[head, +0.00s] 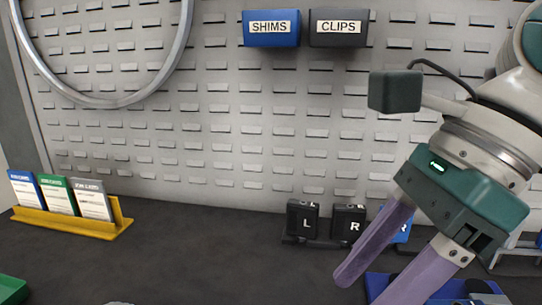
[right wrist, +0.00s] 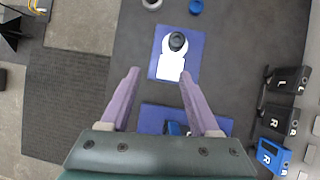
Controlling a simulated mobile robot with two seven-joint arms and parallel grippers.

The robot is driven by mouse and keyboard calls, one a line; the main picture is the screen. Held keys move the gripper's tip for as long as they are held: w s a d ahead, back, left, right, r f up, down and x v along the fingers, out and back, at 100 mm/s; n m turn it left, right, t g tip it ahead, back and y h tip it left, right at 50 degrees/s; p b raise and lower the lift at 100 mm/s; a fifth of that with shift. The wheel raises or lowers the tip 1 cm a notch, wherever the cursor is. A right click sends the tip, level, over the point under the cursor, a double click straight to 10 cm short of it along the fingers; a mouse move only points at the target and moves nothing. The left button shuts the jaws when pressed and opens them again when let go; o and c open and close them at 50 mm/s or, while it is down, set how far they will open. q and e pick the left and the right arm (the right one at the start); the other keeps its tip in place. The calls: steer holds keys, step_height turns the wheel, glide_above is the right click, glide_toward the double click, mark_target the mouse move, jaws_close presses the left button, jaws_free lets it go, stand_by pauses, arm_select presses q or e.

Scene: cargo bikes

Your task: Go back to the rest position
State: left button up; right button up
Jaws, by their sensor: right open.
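My right gripper (head: 364,287) comes in from the right in the head view, with a teal body and two purple fingers pointing down and left. It is open with nothing between its fingers, above the dark bench. In the right wrist view the two fingers of the right gripper (right wrist: 159,76) stand apart over the bench. My left gripper is not in view.
Black boxes marked L (head: 304,222) and R (head: 346,226) stand by the pegboard, with a blue box (head: 404,232) partly behind my gripper. A blue tray (right wrist: 150,120) lies under the fingers. A yellow card rack (head: 70,228) stands left. The middle bench is clear.

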steer(key=s+a+r+m+y+p, duration=0.1)
steer(key=s+a+r+m+y, duration=0.2)
steer(key=a+r+y, duration=0.75)
steer(key=w+a+r+m+t+y+p, duration=0.1)
steer(key=w+a+r+m+t+y, duration=0.15)
steer(key=r+m+t, duration=0.65)
steer(key=w+d+r+m+t+h+p, duration=0.1)
steer(key=w+d+r+m+t+h, duration=0.15)
steer(key=d+m+t, duration=0.4)
steer(key=w+d+r+m+t+h, duration=0.2)
steer(key=w+d+m+t+h, duration=0.15)
steer(key=m, duration=0.55)
steer(key=w+d+f+m+g+h+p, duration=0.1)
steer(key=w+d+f+m+h+p, duration=0.1)
steer(key=d+f+m+h, duration=0.8)
steer(key=s+d+f+m+g+h, duration=0.35)
steer(key=s+f+m+g, duration=0.55)
steer(key=s+f+m, duration=0.3)
steer(key=s+a+f+g+p, duration=0.1)
steer(key=s+f+g, duration=0.15)
steer(key=s, duration=0.25)
steer(key=s+f+g+p, duration=0.1)
steer(key=s+f+g, duration=0.15)
steer(key=s, duration=0.25)
step_height(320, 180, up, 38)
steer(key=p, duration=3.7)
steer(key=shift+a+m+g+y, duration=0.2)
steer(key=shift+m+g+y, duration=0.15)
steer(key=shift+y, duration=0.1)
